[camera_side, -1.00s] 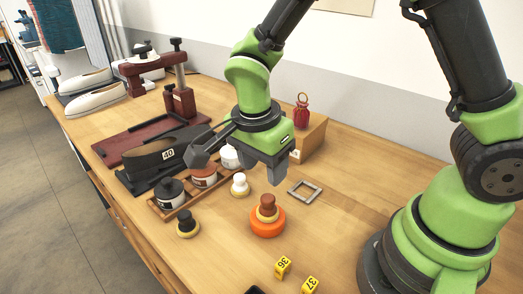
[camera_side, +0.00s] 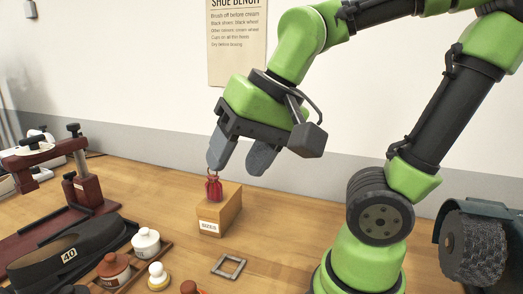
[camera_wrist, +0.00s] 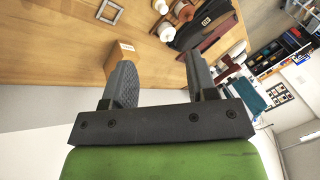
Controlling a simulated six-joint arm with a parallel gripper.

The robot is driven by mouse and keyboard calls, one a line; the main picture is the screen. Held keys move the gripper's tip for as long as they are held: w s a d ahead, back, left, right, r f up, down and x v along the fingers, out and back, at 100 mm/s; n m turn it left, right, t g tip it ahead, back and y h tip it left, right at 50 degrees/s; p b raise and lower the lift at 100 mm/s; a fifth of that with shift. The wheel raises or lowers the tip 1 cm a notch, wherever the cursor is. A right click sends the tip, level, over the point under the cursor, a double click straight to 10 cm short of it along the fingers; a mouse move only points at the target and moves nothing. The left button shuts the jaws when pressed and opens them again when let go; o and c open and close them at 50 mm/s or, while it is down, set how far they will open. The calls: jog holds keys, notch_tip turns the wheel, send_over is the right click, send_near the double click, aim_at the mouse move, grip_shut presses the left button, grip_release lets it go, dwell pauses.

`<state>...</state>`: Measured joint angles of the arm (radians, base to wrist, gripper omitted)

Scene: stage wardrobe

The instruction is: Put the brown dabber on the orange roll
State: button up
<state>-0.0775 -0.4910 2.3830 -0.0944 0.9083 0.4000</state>
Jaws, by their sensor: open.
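The brown dabber (camera_side: 190,288) shows only as a brown top at the bottom edge of the side view. The orange roll is out of frame in both current views. In the side view a second ago, the dabber stood upright on the roll. My gripper (camera_side: 238,166) is open and empty, raised behind and right of the dabber, near the wooden box. In the wrist view my open fingers (camera_wrist: 160,62) have nothing between them.
A wooden box (camera_side: 221,212) with a red ringed object (camera_side: 213,187) stands near my fingers. A square metal frame (camera_side: 229,266), white dabber (camera_side: 158,275), white jar (camera_side: 146,243), brown jar (camera_side: 114,268) and black shoe (camera_side: 65,254) lie around. Bench right of the box is clear.

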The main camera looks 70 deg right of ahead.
jog(key=s+n+t, duration=0.1)
jog(key=s+r+n, duration=0.1)
jog(key=s+n, duration=0.1)
jog(key=shift+d+t, duration=0.2)
jog(key=shift+t, duration=0.2)
